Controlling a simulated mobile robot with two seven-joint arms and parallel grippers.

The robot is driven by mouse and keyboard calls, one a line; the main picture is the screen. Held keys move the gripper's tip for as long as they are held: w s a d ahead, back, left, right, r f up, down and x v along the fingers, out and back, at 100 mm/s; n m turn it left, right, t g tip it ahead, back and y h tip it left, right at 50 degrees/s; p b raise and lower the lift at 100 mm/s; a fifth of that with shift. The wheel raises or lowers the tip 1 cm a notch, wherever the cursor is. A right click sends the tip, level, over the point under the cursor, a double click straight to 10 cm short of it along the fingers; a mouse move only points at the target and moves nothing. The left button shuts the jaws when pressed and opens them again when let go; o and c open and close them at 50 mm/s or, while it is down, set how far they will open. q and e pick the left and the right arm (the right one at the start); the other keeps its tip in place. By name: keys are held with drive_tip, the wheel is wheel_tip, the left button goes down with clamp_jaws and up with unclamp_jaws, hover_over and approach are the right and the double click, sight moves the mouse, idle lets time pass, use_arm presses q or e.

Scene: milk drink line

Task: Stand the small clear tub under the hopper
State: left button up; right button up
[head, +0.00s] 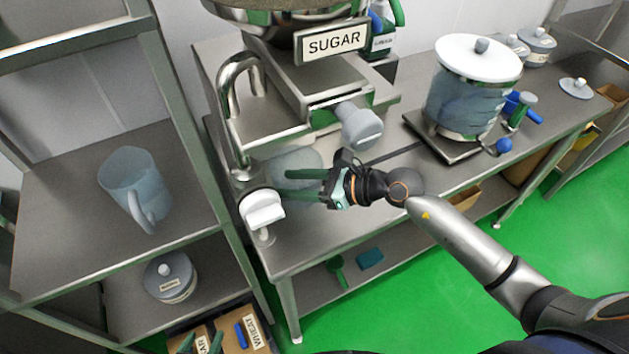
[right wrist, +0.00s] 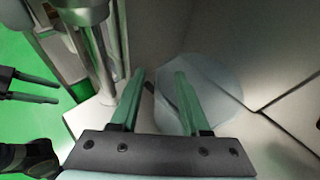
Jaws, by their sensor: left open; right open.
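The hopper (head: 290,12) is cut off at the top. My left gripper (head: 202,342) shows only its open green fingertips at the bottom edge.
A white-topped lever (head: 262,208) stands at the table's front left. A large lidded container (head: 470,90) sits on a dark scale to the right. A clear jug (head: 135,185) stands on the left shelf. Boxes, one labelled wheat (head: 252,342), are low left.

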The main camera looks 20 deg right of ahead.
drive_tip(key=b+v, duration=0.1)
drive_tip(key=v, duration=1)
drive_tip(key=shift+s+b, duration=0.15)
drive_tip(key=shift+b, duration=0.25)
